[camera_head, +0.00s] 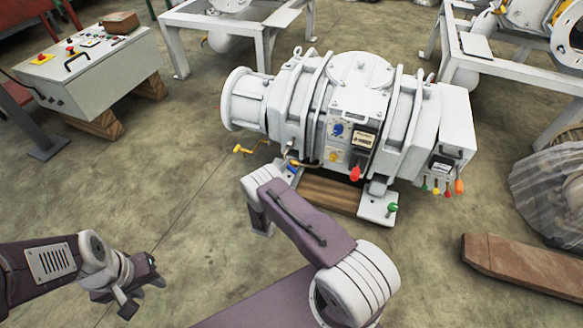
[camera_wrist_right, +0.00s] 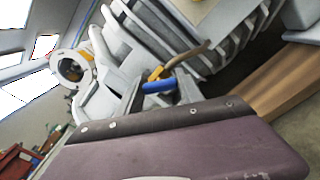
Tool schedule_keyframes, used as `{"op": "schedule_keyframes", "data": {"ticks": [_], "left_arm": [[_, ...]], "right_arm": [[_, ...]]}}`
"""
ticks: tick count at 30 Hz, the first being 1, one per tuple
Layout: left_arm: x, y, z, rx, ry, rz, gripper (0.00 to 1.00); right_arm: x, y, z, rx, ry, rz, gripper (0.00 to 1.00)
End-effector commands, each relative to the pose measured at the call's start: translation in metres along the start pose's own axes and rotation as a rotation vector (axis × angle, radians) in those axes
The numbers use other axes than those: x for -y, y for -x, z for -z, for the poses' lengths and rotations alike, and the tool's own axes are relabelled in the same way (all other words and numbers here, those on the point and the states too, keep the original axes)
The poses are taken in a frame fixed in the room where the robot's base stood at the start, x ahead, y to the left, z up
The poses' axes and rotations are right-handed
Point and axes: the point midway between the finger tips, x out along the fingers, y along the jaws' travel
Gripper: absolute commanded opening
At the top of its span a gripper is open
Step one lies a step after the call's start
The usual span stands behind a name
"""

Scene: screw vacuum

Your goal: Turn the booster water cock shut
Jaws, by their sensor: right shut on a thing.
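The vacuum pump (camera_head: 360,75) is a big white machine in the middle of the head view. A cock with a blue handle (camera_wrist_right: 158,86) and a brass-yellow body (camera_wrist_right: 156,73) shows in the wrist view; its blue also shows in the head view (camera_head: 292,164), at the pump's lower left. No label on it is readable. My right gripper (camera_wrist_right: 162,92) is shut on the blue handle; its fingertips are mostly hidden in the head view behind my wrist. My left gripper (camera_head: 141,288) hangs open and empty over the floor at the lower left.
A yellow-handled cock (camera_head: 238,149) sticks out left of the blue one. A red knob (camera_head: 355,174), a green knob (camera_head: 392,208) and several coloured levers (camera_head: 447,189) lie to the right. A control box (camera_head: 90,75) stands at left; a timber (camera_head: 525,265) lies at right.

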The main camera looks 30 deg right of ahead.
Motion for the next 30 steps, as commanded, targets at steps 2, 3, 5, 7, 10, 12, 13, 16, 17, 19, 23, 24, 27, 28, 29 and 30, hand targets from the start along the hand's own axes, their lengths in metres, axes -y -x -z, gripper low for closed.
{"op": "schedule_keyframes", "data": {"ticks": [2, 3, 5, 7, 10, 12, 13, 16, 17, 19, 23, 24, 27, 28, 29, 30], "left_arm": [[0.000, 0.006, 0.001, 0.000, 0.000, 0.000, 0.36], [0.000, 0.008, 0.001, 0.000, 0.000, 0.000, 0.36], [0.000, 0.011, 0.001, 0.000, 0.000, 0.000, 0.36], [0.000, 0.014, 0.001, 0.000, 0.000, 0.000, 0.36], [0.000, 0.018, 0.002, 0.000, 0.000, 0.000, 0.36], [0.000, 0.022, 0.002, 0.000, 0.000, 0.000, 0.36], [-0.001, 0.023, 0.002, 0.000, 0.000, 0.000, 0.36], [-0.001, 0.027, 0.003, 0.000, 0.000, 0.000, 0.36], [-0.001, 0.029, 0.003, 0.000, 0.000, 0.000, 0.36], [-0.001, 0.032, 0.003, 0.000, 0.000, 0.000, 0.36], [-0.001, 0.036, 0.004, 0.000, 0.000, 0.000, 0.36], [-0.001, 0.037, 0.004, 0.000, 0.000, 0.000, 0.36], [-0.001, 0.040, 0.004, 0.000, 0.000, 0.000, 0.36], [-0.001, 0.041, 0.004, 0.000, 0.000, 0.000, 0.36], [-0.001, 0.042, 0.004, 0.000, 0.000, 0.000, 0.36], [-0.001, 0.042, 0.004, 0.000, 0.000, 0.000, 0.36]], "right_arm": [[-0.001, 0.001, -0.002, -0.001, -0.068, 0.001, 0.03], [-0.001, 0.001, -0.002, -0.001, -0.106, 0.001, 0.03], [-0.001, 0.001, -0.002, -0.001, -0.163, 0.001, 0.03], [-0.001, 0.001, -0.002, -0.001, -0.229, 0.001, 0.03], [-0.001, 0.001, -0.002, -0.001, -0.324, 0.001, 0.03], [0.000, 0.001, -0.002, -0.001, -0.390, 0.001, 0.03], [-0.001, 0.001, -0.002, -0.001, -0.418, 0.001, 0.03], [0.000, 0.001, -0.001, -0.002, -0.511, 0.001, 0.03], [0.000, 0.001, -0.001, -0.002, -0.538, 0.001, 0.03], [-0.001, 0.001, -0.001, -0.001, -0.600, 0.001, 0.03], [0.000, 0.001, -0.001, -0.002, -0.703, 0.002, 0.03], [0.000, 0.001, -0.001, -0.002, -0.732, 0.002, 0.03], [0.000, 0.001, -0.001, -0.002, -0.797, 0.002, 0.03], [0.000, 0.001, 0.000, -0.002, -0.814, 0.002, 0.03], [0.000, 0.001, 0.000, -0.002, -0.830, 0.002, 0.03], [0.001, 0.001, 0.000, -0.002, -0.850, 0.002, 0.03]]}}
